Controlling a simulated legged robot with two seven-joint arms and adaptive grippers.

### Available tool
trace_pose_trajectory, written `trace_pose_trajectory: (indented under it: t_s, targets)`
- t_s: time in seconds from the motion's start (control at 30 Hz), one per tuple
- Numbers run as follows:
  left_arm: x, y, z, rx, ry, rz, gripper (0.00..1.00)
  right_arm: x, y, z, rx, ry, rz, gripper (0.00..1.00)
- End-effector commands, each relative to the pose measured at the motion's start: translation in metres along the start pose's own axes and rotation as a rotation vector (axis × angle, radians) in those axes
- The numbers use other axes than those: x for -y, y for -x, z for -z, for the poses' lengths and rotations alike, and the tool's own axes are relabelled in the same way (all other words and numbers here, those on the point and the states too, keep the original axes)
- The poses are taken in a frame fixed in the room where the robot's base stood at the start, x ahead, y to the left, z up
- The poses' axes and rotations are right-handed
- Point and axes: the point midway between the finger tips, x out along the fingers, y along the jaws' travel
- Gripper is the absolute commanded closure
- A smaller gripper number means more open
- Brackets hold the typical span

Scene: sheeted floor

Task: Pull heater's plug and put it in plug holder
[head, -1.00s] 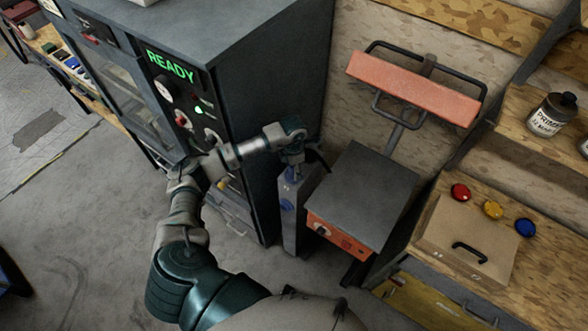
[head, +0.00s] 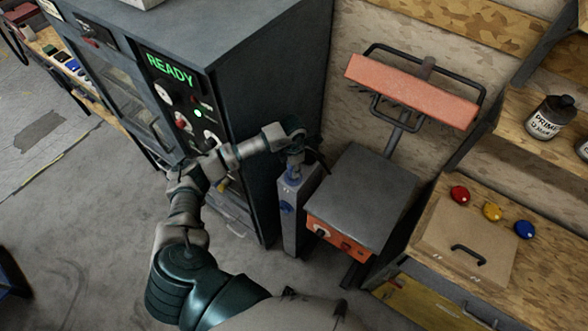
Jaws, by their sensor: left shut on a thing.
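The heater (head: 412,90) has an orange-red panel on a dark frame above a grey-topped unit with an orange front (head: 338,238). A narrow grey post (head: 291,228) with blue socket faces stands between this unit and the dark cabinet. My left gripper (head: 294,168) points down at the top of the post. It is shut on a small blue plug (head: 293,174), mostly hidden by the fingers. A short dark cable shows just right of the gripper. I cannot tell whether the plug touches the post. My right gripper is not in view.
A wooden bench (head: 540,230) at right carries a box with a black handle and red, yellow and blue buttons. A primer bottle (head: 550,117) stands on a shelf.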

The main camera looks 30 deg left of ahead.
Motion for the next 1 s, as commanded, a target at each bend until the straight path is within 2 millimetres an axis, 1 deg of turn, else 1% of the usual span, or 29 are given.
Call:
trace_pose_trajectory:
  t_s: [1.0]
  targets:
    - [0.001, 0.034, -0.001, 0.0, -0.002, 0.001, 1.0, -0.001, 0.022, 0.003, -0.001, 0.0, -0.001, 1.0]
